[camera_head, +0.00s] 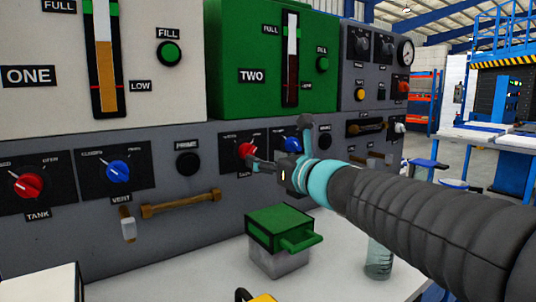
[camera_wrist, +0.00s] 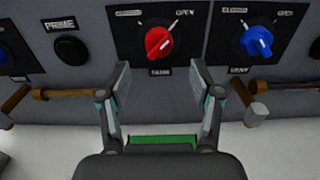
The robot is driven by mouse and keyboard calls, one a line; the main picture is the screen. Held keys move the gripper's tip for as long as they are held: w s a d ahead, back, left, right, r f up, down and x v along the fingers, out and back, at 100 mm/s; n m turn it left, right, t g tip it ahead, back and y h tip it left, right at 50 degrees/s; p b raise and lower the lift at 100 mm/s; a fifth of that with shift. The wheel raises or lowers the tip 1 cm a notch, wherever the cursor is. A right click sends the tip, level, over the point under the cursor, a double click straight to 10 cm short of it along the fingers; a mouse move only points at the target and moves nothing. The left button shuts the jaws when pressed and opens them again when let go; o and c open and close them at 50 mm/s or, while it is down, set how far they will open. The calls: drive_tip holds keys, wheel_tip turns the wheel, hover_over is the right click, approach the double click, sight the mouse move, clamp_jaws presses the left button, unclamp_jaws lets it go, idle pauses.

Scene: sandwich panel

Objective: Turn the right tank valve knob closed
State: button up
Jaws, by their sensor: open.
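The right tank valve knob (camera_wrist: 158,42) is red, on a black plate between a left label that is too blurred to read and "OPEN" at right. It also shows in the head view (camera_head: 246,150) below the green TWO panel, partly hidden by my gripper (camera_head: 262,164). In the wrist view, my gripper (camera_wrist: 163,82) is open and empty. Its two fingers are spread to either side below the knob, with the knob centred ahead between them. No contact shows. I cannot tell the knob's exact setting.
A blue vent knob (camera_wrist: 257,41) is right of the red one. Wooden-coloured handles (camera_head: 181,203) stick out from the panel. A green-lidded box (camera_head: 279,229) stands on the white table below my arm, and a glass beaker (camera_head: 379,259) is nearby. The left tank knob (camera_head: 28,186) is at far left.

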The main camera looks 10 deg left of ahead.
sight(252, 150)
drive_tip(key=shift+x, duration=3.2)
drive_tip(key=shift+s, duration=0.1)
drive_tip(key=c, duration=1.1)
